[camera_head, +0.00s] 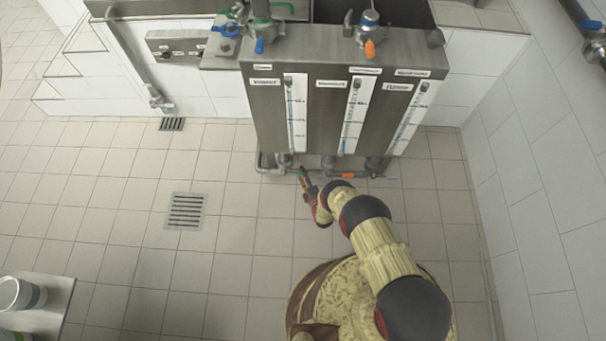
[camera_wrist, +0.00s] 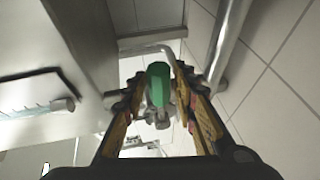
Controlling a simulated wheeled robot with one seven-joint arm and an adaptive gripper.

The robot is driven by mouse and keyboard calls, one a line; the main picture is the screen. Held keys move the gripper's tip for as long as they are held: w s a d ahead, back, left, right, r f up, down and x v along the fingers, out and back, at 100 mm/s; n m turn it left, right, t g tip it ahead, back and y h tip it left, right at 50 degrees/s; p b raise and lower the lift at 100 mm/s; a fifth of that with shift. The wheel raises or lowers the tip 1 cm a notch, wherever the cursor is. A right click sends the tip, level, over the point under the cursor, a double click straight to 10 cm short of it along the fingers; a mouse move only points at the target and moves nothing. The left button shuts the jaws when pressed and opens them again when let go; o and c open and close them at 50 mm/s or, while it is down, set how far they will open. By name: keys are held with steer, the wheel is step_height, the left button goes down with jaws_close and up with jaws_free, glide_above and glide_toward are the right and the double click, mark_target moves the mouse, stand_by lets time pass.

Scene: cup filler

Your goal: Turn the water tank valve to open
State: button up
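A green valve handle (camera_wrist: 158,82) shows in the wrist view between the two fingers of my gripper (camera_wrist: 158,88). The fingers stand apart on either side of it, with narrow gaps visible. Metal valve parts (camera_wrist: 158,115) show by the handle. In the head view my gripper (camera_head: 305,180) is low at the pipes under the steel water tank unit (camera_head: 265,110), toward its left part. The green handle is small there and partly hidden by my gripper.
The tank unit has several white level gauges (camera_head: 352,115) on its front. An orange handle (camera_head: 347,175) is on the lower pipe to the right. A floor drain (camera_head: 185,211) lies to the left, and a tiled wall (camera_head: 540,170) stands to the right.

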steer(key=c, duration=0.6)
jaws_close()
